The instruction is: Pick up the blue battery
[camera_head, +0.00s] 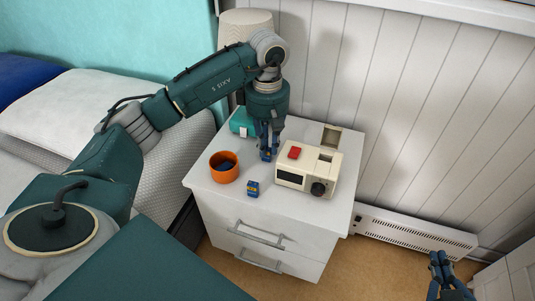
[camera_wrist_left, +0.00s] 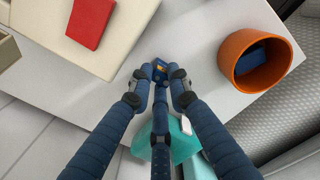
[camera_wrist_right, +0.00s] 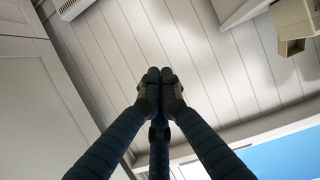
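A small blue battery (camera_head: 253,188) with a yellow mark lies on the white nightstand top (camera_head: 218,198), near its front edge. In the left wrist view the battery (camera_wrist_left: 159,70) shows between and beyond my left fingertips, and the fingers partly hide it. My left gripper (camera_head: 268,156) points down above the nightstand, behind the battery in the head view. Its fingers are apart and hold nothing; it also shows in the left wrist view (camera_wrist_left: 158,82). My right gripper (camera_head: 440,262) is low at the right, far from the battery. Its fingertips are together and empty in the right wrist view (camera_wrist_right: 159,76).
An orange cup (camera_head: 224,178) with a blue item inside stands left of the battery. A cream device (camera_head: 322,160) with a red block (camera_head: 294,152) on top stands at the right. A teal object (camera_head: 240,121) and a lamp (camera_head: 240,22) are behind. A heater (camera_head: 410,232) lines the wall.

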